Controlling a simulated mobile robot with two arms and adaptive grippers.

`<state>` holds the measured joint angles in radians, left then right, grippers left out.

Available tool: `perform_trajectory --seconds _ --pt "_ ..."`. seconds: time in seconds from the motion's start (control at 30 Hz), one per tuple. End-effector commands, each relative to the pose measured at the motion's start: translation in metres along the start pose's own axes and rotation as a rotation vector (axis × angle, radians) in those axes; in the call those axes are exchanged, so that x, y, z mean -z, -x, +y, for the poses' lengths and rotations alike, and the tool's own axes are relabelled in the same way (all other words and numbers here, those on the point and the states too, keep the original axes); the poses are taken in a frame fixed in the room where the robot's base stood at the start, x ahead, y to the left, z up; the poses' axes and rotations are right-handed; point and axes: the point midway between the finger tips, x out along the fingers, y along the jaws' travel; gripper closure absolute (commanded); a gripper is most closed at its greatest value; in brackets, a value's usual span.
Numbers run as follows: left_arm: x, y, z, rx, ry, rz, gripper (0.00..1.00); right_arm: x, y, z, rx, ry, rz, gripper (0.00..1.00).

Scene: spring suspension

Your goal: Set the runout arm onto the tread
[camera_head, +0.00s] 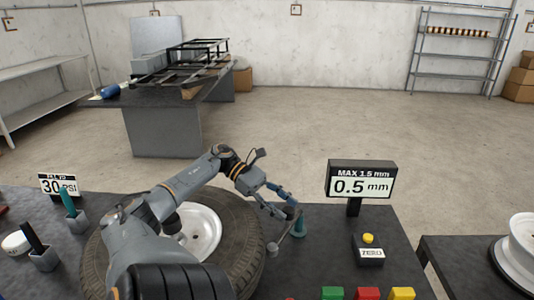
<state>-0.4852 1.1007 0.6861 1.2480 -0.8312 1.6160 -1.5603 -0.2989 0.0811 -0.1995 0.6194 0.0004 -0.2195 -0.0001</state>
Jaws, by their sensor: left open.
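The tyre (248,255) lies flat on the dark table with a white wheel rim (205,235) in its middle; my left arm covers much of it. At its right edge stands a teal post (299,228) of the runout gauge. A thin runout arm (273,248) with a small round grey end slants down from the post's top towards the tread; I cannot tell whether it touches. My left gripper (286,207) is open, its blue fingers at the post's top, partly hiding the arm's upper end. My right gripper is out of view.
A display (361,185) reads 0.5 mm, max 1.5 mm. Green, red and yellow blocks (367,293) line the front edge. Teal and black tools in holders (73,215) stand left. Another wheel (520,240) is far right.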

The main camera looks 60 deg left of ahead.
Motion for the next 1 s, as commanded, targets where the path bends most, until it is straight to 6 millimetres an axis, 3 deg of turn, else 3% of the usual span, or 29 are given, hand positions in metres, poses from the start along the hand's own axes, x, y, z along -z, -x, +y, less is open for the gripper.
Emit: perform_trajectory --seconds 0.2,0.4,0.63,1.0 --pt "0.0 0.049 0.001 -0.004 0.001 0.001 0.48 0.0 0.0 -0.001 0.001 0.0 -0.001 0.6" --pt "0.0 0.085 0.001 -0.004 0.001 0.0 0.48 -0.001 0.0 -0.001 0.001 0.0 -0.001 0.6" --pt "0.0 0.101 0.0 -0.001 0.0 0.0 0.48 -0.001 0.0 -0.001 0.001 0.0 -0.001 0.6" --pt "0.0 0.102 0.0 -0.001 0.0 0.0 0.48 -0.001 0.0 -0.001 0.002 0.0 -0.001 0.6"
